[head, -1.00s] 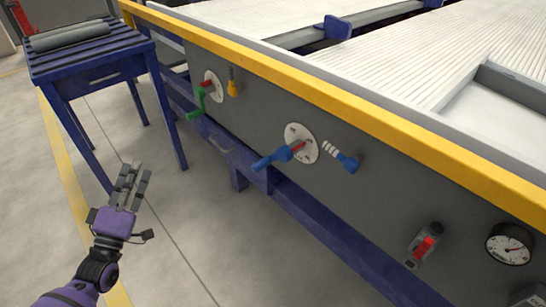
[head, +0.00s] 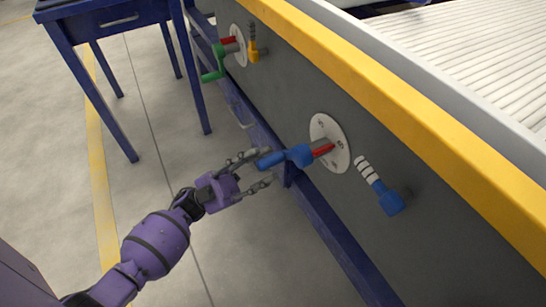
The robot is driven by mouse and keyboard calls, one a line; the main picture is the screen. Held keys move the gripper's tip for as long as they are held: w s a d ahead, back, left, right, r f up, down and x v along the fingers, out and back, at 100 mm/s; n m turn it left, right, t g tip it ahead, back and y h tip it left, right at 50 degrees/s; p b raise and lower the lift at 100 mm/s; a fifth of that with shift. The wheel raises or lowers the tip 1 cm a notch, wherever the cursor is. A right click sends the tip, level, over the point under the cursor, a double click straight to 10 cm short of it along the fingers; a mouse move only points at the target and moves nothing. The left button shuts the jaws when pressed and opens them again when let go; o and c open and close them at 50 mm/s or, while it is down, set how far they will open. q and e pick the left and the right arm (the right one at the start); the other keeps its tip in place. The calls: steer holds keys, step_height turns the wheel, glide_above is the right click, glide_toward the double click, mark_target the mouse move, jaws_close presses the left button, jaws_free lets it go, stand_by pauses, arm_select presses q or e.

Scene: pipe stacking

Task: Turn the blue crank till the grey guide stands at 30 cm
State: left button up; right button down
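The blue crank (head: 298,155) sticks out from a white round dial (head: 342,158) on the grey side panel. Its handle points left, toward my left gripper. A red pointer (head: 323,149) lies over the dial, whose marks are too small to read. My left gripper (head: 262,170) is open, its two fingers reaching to the handle's free end, one above and one below. I cannot tell whether they touch it. The grey guide cannot be made out with certainty. My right gripper is not in view.
A blue lever with a striped shaft (head: 388,200) sits right of the dial. A green crank (head: 213,75) and a yellow lever (head: 253,54) are further left. A blue table (head: 110,20) stands at upper left. A yellow rail (head: 400,98) tops the panel. The floor below is open.

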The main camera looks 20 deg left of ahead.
mark_target(272, 161)
arm_select(q)
steer(key=shift+x, duration=1.2)
steer(key=shift+w+d+r, duration=0.15)
steer(key=shift+w+r, duration=0.05)
steer(key=shift+d+r, duration=0.1)
steer(key=c, duration=0.9)
jaws_close()
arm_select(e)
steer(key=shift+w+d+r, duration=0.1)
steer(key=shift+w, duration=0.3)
